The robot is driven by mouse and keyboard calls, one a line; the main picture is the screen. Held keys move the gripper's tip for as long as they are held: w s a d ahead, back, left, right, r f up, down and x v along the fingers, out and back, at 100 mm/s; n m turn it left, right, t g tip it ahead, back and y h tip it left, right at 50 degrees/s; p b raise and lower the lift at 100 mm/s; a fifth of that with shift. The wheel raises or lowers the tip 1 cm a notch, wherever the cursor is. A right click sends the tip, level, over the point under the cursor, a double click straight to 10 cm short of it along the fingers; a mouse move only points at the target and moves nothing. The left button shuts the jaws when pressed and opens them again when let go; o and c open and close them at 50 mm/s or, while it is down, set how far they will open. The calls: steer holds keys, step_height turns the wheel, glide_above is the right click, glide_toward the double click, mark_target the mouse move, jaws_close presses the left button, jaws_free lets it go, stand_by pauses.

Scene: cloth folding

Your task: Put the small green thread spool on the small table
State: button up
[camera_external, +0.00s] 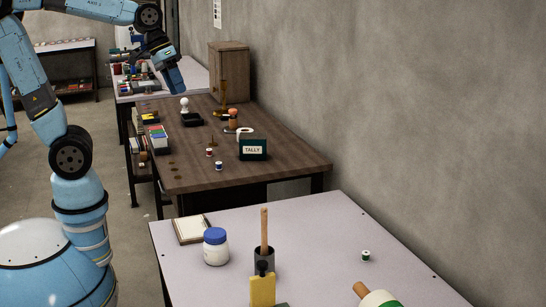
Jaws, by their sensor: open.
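A small spool with green thread (366,256) stands upright on the pale near table (320,225), right of its middle. My gripper (177,88) is far from it, at the upper left, raised above the far part of the brown wooden table (280,175). It points down and holds nothing that I can see; its fingertips are small and dark in this view. I cannot tell for sure which table is the small one. Two other small spools, one red (209,153) and one blue (218,166), stand on the brown table.
The near table also holds a white jar with a blue lid (216,247), a notebook (193,229), a dark cup with a wooden stick (264,258) and a yellow bottle (262,289). A TALLY box (253,149) stands on the brown table. The wall is close on the right.

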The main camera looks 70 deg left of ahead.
steer(key=s+a+m+t+y, duration=0.1)
steer(key=s+a+m+y, duration=0.1)
steer(key=s+a, duration=0.3)
steer(key=s, duration=0.4)
steer(key=shift+s+a+f+t+y, duration=0.2)
steer(key=shift+s+a+t+y, duration=0.15)
steer(key=shift+a+t+y, duration=0.05)
